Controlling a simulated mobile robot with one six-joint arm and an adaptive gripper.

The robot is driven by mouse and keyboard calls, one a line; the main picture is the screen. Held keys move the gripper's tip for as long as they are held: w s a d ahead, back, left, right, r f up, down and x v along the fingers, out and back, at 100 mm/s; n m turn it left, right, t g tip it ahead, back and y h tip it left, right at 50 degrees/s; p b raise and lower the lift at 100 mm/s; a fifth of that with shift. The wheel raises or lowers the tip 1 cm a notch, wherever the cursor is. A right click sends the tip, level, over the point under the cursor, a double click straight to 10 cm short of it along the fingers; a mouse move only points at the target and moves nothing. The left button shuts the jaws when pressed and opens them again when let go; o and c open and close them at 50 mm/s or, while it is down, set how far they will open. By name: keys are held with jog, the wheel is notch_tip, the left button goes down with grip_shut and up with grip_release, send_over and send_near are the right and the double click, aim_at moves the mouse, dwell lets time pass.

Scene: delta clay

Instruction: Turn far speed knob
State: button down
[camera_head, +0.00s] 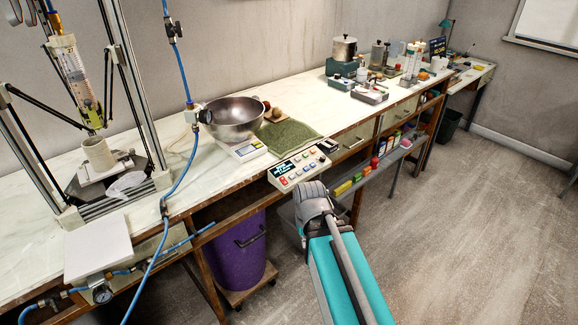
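A white control box (300,168) with a dark lit display and small coloured buttons sits at the front edge of the bench, near the middle of the view. A small dark object (328,146) lies just past its far right end. No part is clear enough to name as the far speed knob. My teal and grey arm reaches up from the bottom, and its grey rounded joint shows just below and right of the box. I cannot make out my gripper or its fingers.
A delta printer frame (137,80) with a blue hose (172,180) stands at left. Behind the box are a metal bowl (233,117), a scale (241,149) and a green cloth (287,136). A purple bin (231,250) stands below. Floor at right is clear.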

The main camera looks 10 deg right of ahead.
notch_tip(320, 180, up, 10)
jog(key=p, duration=1)
jog(key=c, duration=1.3)
grip_release()
jog(key=shift+s, duration=0.1)
jog(key=shift+c, duration=0.2)
